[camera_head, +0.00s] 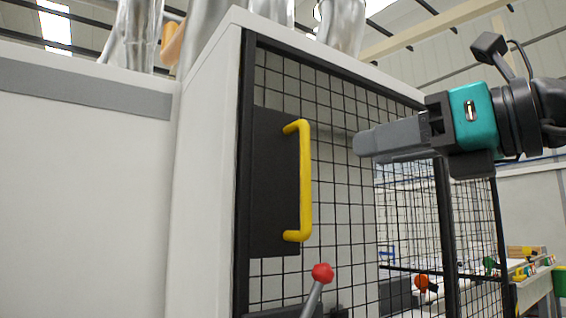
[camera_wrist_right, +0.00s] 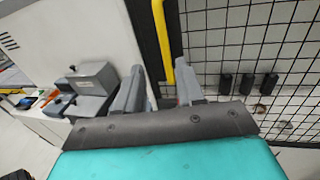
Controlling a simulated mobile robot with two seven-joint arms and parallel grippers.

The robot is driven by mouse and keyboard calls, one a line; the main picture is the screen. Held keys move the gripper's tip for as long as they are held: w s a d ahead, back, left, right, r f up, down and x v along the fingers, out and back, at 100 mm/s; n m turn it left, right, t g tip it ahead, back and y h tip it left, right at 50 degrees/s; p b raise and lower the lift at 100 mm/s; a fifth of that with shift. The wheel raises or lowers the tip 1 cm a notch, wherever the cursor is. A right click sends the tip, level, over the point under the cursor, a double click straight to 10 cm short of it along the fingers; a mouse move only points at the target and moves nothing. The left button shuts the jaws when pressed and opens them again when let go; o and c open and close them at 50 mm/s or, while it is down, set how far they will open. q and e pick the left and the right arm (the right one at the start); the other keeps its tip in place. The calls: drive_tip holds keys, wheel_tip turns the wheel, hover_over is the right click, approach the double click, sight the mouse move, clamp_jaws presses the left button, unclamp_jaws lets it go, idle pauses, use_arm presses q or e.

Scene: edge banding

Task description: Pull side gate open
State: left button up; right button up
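The side gate (camera_head: 346,148) is a black wire-mesh panel in a dark frame, seen from an angle beside a white cabinet wall. It looks closed. A yellow D-shaped handle (camera_head: 305,182) stands upright on its black plate (camera_head: 272,180). My right gripper (camera_head: 358,144) points left toward the handle, to its right and apart from it in the head view. In the right wrist view, my right gripper (camera_wrist_right: 158,88) has its two grey fingers spread with nothing held. The yellow handle (camera_wrist_right: 163,42) lies ahead, roughly in line with the gap between them. My left gripper is not in view.
A red-knobbed lever (camera_head: 321,274) rises below the handle. Silver ducts (camera_head: 137,35) stand above the white cabinet (camera_head: 85,190) at left. A bench (camera_head: 534,288) with coloured items is at the far right. Several small black blocks show behind mesh in the wrist view.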

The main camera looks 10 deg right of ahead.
sight(309, 159)
drive_tip(key=x, duration=0.4)
drive_tip(key=p+x, duration=0.1)
drive_tip(key=x, duration=0.7)
drive_tip(key=shift+w+d+r, duration=0.15)
drive_tip(key=shift+w+r, duration=0.15)
drive_tip(key=shift+r, duration=0.1)
drive_tip(key=shift+c, duration=0.3)
clamp_jaws()
